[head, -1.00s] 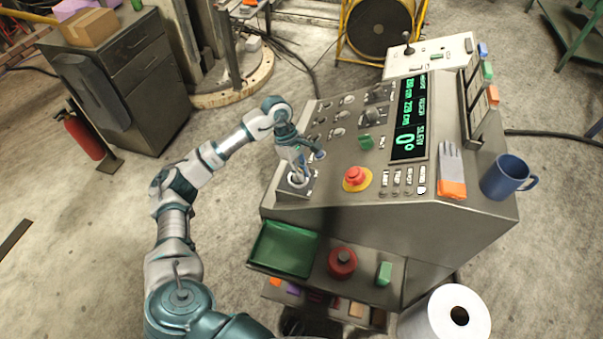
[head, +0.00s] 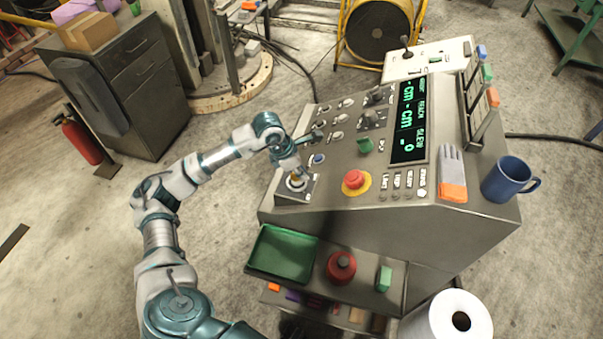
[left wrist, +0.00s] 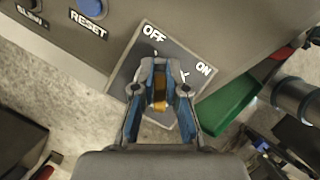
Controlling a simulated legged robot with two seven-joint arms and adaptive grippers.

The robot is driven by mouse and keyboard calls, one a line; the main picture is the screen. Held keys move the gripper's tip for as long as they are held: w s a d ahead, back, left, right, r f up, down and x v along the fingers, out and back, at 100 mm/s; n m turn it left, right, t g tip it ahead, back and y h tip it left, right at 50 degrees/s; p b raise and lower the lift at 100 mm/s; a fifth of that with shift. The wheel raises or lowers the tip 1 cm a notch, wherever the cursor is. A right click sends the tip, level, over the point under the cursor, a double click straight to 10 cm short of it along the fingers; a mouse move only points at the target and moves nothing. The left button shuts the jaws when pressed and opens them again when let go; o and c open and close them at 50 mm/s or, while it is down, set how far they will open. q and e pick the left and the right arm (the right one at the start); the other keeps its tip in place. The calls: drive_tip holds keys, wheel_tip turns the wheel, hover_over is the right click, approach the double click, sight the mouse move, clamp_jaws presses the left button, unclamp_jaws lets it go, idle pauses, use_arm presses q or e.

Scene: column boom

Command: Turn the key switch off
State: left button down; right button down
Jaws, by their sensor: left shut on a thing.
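The key switch plate (head: 311,188) is at the lower left corner of the control console (head: 350,222). In the left wrist view the plate (left wrist: 123,73) reads OFF and ON. My left gripper (head: 297,180) is at the switch, and in the left wrist view (left wrist: 159,100) its fingers are closed around a brass-coloured key (left wrist: 159,88). The key points toward the OFF side of the plate, as far as it shows. The fingers hide most of the switch. The console display (head: 408,120) shows dashes with "cm" and a lone 0. My right gripper is not in view.
A blue RESET button (left wrist: 90,8) is close beside the plate. A red emergency button (head: 355,180) is to the right. A green tray (head: 284,253) and a red round object (head: 341,267) sit on the shelf below. A glove (head: 452,170) and blue mug (head: 508,178) are at the right.

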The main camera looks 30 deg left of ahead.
use_arm(q)
drive_tip(key=shift+w+a+r+n, duration=0.1)
drive_tip(key=shift+a+n, duration=0.05)
drive_tip(key=shift+n, duration=0.55)
drive_tip(key=shift+t, duration=0.3)
drive_tip(key=shift+n+y, duration=0.3)
drive_tip(key=c, duration=1.2)
unclamp_jaws()
drive_tip(key=shift+w, duration=0.1)
drive_tip(key=shift+a+r, duration=0.15)
drive_tip(key=shift+r, duration=0.3)
drive_tip(key=v, duration=1)
drive_tip(key=shift+a+r, duration=0.2)
drive_tip(key=shift+r, duration=0.15)
